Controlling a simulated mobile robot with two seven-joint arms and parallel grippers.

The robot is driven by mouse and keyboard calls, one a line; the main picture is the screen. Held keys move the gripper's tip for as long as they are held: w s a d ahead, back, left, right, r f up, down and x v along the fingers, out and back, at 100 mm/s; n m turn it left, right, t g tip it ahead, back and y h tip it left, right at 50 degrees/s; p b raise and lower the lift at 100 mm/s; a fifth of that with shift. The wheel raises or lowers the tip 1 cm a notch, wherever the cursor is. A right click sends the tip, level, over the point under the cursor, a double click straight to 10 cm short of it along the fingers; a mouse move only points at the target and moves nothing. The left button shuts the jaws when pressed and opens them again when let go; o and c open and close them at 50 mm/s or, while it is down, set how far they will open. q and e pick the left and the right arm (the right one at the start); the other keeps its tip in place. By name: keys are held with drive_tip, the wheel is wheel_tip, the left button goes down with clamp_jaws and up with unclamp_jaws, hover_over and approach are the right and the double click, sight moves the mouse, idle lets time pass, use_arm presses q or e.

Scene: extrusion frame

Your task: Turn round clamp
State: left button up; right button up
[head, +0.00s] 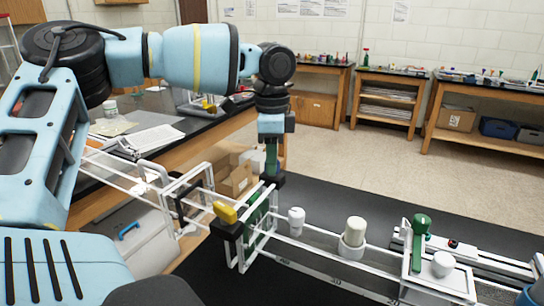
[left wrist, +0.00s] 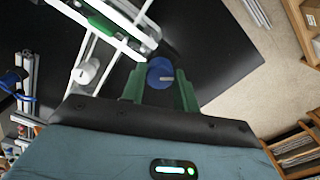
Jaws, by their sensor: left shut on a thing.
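My left gripper (head: 271,165) points down at the near end of the white extrusion frame (head: 325,268), above a black corner block. In the left wrist view its green fingers (left wrist: 160,92) are closed on the sides of a round blue clamp knob (left wrist: 160,72) with a pale bar across its face. The knob sits at the corner of the white rails and stays in contact with the fingers. In the head view the knob is hidden by the gripper. My right gripper is not in view.
A yellow knob (head: 225,212) is left of the gripper. A white knob (head: 296,221), a cream cylinder (head: 354,232) and a green-handled clamp (head: 421,226) stand along the frame to the right. Benches line the back wall.

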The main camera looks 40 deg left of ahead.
use_arm(q)
drive_tip(key=shift+m, duration=0.7)
drive_tip(key=o, duration=1)
drive_tip(key=shift+r, duration=0.1)
drive_tip(key=shift+r, duration=3.85)
